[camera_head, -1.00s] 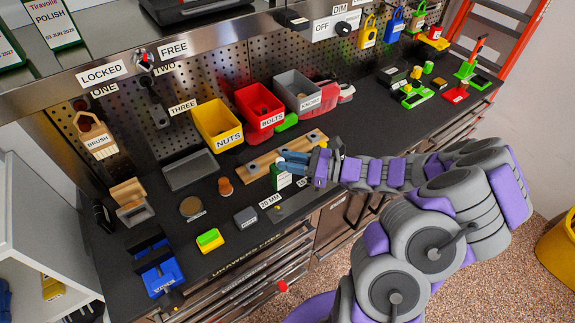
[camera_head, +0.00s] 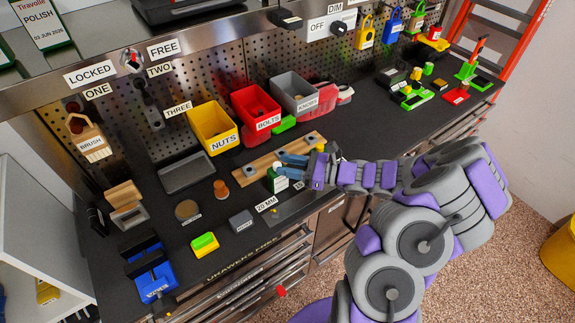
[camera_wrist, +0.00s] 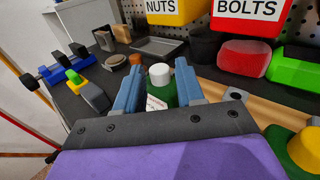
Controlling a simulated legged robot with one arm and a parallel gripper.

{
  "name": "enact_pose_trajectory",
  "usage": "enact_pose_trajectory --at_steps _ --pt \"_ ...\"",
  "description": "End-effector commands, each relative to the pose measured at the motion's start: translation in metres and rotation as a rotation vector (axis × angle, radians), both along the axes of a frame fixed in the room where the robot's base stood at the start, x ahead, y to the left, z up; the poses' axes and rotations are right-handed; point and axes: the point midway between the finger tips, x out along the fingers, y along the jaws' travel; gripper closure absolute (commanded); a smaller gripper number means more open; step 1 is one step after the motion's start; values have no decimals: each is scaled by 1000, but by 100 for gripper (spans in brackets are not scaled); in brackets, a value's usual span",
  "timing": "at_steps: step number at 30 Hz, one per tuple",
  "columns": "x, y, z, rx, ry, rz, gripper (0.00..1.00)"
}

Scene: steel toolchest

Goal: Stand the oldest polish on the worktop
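A green polish bottle with a white cap (camera_head: 277,181) stands upright on the dark worktop (camera_head: 330,215), in front of the wooden rail. In the wrist view the bottle (camera_wrist: 161,78) is between my two fingers, with its lower part hidden by the gripper. My gripper (camera_head: 281,164) has its fingers spread apart around the bottle's upper part; it also shows in the wrist view (camera_wrist: 158,86). Another polish container (camera_head: 41,22), with a dated label, stands on the upper shelf at the left.
Yellow NUTS (camera_head: 213,128), red BOLTS (camera_head: 257,108) and grey KNOBS bins stand behind the wooden rail (camera_head: 250,171). An orange-brown piece (camera_head: 221,189) and a grey block (camera_head: 241,221) are left of the bottle. The worktop's front edge is close.

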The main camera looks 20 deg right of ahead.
Motion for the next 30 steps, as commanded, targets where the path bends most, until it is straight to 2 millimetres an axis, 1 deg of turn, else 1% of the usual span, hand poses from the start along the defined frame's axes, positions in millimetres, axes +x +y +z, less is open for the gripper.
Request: enact_pose_trajectory --at_steps 1,3,4,11,14,20,27,30 --pt "0 1 0 0 0 0 57" --pt "0 1 0 -1 0 0 50" --pt "0 1 0 -1 0 0 48" --pt "0 4 1 -5 -1 -1 48" --pt "-2 -2 1 -4 0 -2 48" --pt "-18 -31 3 -3 2 -5 48" --pt "-43 -74 4 -5 1 -7 48" --pt "-51 -86 5 -5 1 -4 48"
